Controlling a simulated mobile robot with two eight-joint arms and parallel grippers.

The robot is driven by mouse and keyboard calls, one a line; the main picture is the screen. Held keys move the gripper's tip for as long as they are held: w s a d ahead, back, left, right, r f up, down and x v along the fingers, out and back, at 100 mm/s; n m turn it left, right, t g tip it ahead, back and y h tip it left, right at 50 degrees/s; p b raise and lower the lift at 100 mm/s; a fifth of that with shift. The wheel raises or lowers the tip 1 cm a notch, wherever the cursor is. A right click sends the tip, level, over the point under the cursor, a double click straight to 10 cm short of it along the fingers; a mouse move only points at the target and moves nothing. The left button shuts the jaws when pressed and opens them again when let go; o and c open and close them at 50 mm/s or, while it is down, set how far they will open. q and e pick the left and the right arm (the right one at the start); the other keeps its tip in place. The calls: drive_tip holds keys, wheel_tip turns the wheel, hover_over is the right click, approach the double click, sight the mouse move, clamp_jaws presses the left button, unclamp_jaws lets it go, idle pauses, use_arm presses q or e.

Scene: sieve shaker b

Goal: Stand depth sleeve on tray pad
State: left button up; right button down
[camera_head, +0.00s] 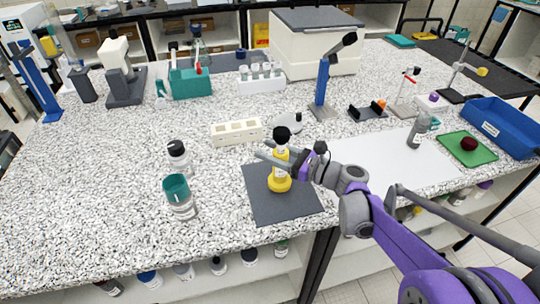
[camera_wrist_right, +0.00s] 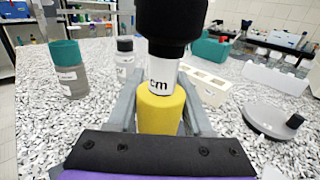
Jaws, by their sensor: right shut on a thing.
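The depth sleeve appears to be the upright bottle-like piece with a yellow body (camera_head: 279,184), a white band and a black top. My right gripper (camera_head: 270,152) is shut around its upper part. In the right wrist view the sleeve (camera_wrist_right: 160,108) stands between the two grey fingers, its white band marked "cm" and its black top rising out of the picture. A dark grey square pad (camera_head: 265,208), which I take as the tray pad, lies under it. The sleeve's base appears over the pad's middle; I cannot tell whether they touch. My left gripper is not in view.
A teal-capped jar (camera_head: 180,205) and a black-capped bottle (camera_head: 177,160) stand left of the pad. A cream block with holes (camera_head: 236,132) lies behind. A pale mat (camera_head: 370,168) with a grey bottle (camera_head: 417,132) and a green tray (camera_head: 484,153) are right. Front-left counter is clear.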

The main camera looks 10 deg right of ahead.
drive_tip(key=shift+f, duration=0.55)
drive_tip(key=shift+f, duration=0.2)
drive_tip(key=shift+c, duration=1.6)
unclamp_jaws()
drive_tip(key=shift+r, duration=0.15)
drive_tip(key=shift+s+d, duration=0.15)
drive_tip(key=shift+d, duration=0.05)
drive_tip(key=v, duration=1.1)
drive_tip(key=shift+s+d+b, duration=0.15)
drive_tip(key=shift+s+b, duration=0.1)
drive_tip(key=shift+b, duration=0.1)
